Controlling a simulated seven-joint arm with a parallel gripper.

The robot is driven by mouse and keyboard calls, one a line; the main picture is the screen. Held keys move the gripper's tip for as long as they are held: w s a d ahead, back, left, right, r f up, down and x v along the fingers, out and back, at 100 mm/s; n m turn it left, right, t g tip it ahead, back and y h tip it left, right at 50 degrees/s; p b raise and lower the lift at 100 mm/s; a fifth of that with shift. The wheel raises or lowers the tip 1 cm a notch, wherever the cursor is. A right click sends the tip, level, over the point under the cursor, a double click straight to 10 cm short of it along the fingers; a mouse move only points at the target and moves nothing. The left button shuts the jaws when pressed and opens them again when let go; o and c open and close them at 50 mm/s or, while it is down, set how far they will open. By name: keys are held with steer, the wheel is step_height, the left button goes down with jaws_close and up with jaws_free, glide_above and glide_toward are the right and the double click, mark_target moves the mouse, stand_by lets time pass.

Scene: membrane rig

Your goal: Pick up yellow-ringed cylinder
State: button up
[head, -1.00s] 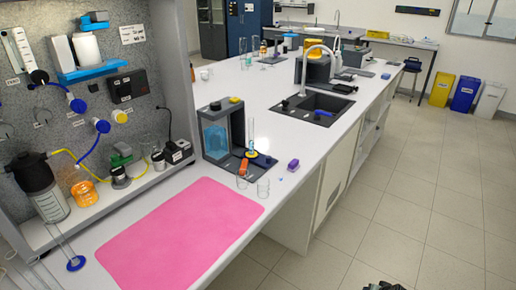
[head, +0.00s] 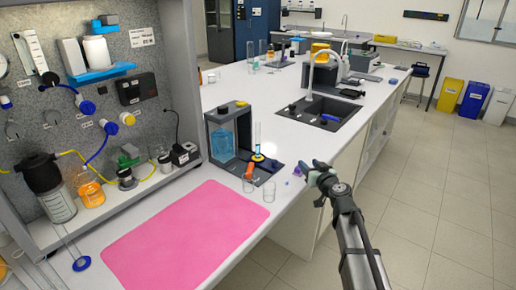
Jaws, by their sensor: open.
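The yellow-ringed cylinder (head: 257,137) is a tall, clear, narrow tube standing upright, with a yellow ring (head: 257,157) low on it. It stands on the dark base at the right of a grey-framed device on the white bench. My gripper (head: 309,167) is at the bench's right edge, to the right of the cylinder and apart from it. It is open, and nothing shows held in it. A small purple block (head: 297,171) lies by the fingertips, partly hidden by them.
The grey-framed device (head: 213,133) stands left of the cylinder. An orange item (head: 250,170) and clear beakers (head: 268,189) are in front. A pink mat (head: 185,235) covers the near bench. A sink (head: 322,113) lies behind. A blue-based cylinder (head: 82,263) is at far left.

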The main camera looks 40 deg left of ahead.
mark_target(259, 139)
steer(key=s+a+r+n+g+y, duration=0.3)
steer(key=s+a+r, duration=0.2)
steer(key=s+a, duration=0.3)
steer(key=x, duration=0.9)
steer(key=shift+w+a, duration=0.1)
steer(key=shift+w, duration=0.3)
steer(key=shift+s+x, duration=0.2)
steer(key=shift+x, duration=1.2)
steer(key=shift+s+x, duration=0.15)
steer(key=shift+x, duration=1.3)
steer(key=shift+a, duration=0.1)
jaws_close()
